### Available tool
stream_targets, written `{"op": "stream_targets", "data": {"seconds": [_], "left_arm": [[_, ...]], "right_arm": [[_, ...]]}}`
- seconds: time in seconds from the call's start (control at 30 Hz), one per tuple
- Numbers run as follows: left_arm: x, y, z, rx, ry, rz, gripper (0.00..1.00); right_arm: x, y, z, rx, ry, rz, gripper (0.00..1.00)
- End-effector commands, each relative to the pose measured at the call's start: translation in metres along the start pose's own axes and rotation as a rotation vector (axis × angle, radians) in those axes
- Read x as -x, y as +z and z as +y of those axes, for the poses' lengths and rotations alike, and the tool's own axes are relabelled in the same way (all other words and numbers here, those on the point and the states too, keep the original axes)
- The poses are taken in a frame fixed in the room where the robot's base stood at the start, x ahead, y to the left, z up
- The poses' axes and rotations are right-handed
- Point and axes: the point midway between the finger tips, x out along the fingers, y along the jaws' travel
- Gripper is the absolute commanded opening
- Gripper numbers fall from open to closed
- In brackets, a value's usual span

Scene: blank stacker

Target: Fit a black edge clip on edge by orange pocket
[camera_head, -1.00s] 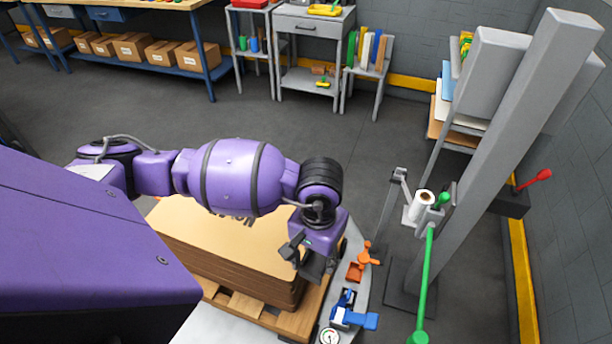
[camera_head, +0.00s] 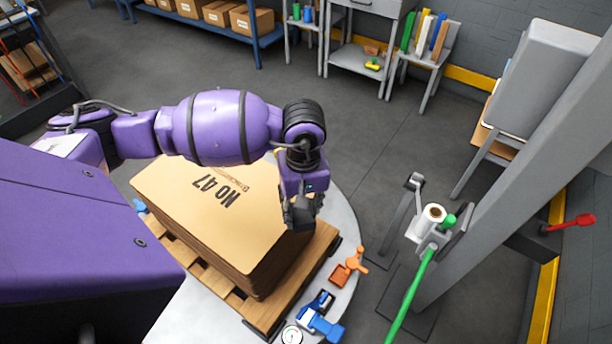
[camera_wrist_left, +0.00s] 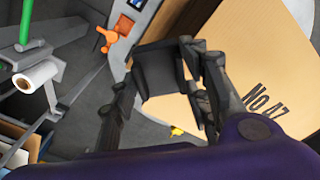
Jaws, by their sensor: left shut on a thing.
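My left gripper (camera_head: 300,206) is over the right edge of a stack of tan cardboard sheets (camera_head: 205,205) marked "NO 47". In the left wrist view its fingers (camera_wrist_left: 158,80) are shut on a black edge clip (camera_wrist_left: 160,66), which lies beside the stack's edge (camera_wrist_left: 238,45). I cannot tell whether the clip touches the sheets. In the head view the clip is mostly lost against the dark fingers. The orange pocket (camera_head: 339,275) is on the grey round platform, right of and below the gripper; it also shows in the left wrist view (camera_wrist_left: 123,27). My right gripper is out of view.
The stack rests on a wooden pallet (camera_head: 265,312) on the grey platform (camera_head: 345,225). A blue clamp (camera_head: 322,322) and a gauge (camera_head: 291,335) sit near the pallet. A film roll (camera_head: 432,214), green bar (camera_head: 408,297) and grey column (camera_head: 500,190) stand to the right.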

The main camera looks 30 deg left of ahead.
Motion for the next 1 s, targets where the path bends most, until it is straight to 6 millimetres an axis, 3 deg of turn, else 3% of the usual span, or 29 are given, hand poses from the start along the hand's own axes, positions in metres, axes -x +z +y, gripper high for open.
{"op": "stream_targets", "data": {"seconds": [0.03,0.2,0.33,0.63,1.0], "left_arm": [[-0.010,-0.014,0.001,0.129,-0.008,-0.006,0.21],[-0.005,-0.054,0.008,0.521,0.003,-0.006,0.21],[0.000,-0.070,0.011,0.692,0.012,-0.007,0.21],[-0.003,-0.075,0.013,0.754,0.018,-0.010,0.21],[-0.035,-0.074,0.013,0.751,0.014,-0.011,0.21]], "right_arm": [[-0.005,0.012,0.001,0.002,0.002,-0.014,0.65],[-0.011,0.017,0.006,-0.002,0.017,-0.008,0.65],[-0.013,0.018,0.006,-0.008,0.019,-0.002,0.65],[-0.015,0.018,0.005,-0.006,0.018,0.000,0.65],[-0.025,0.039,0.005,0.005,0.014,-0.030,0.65]]}}
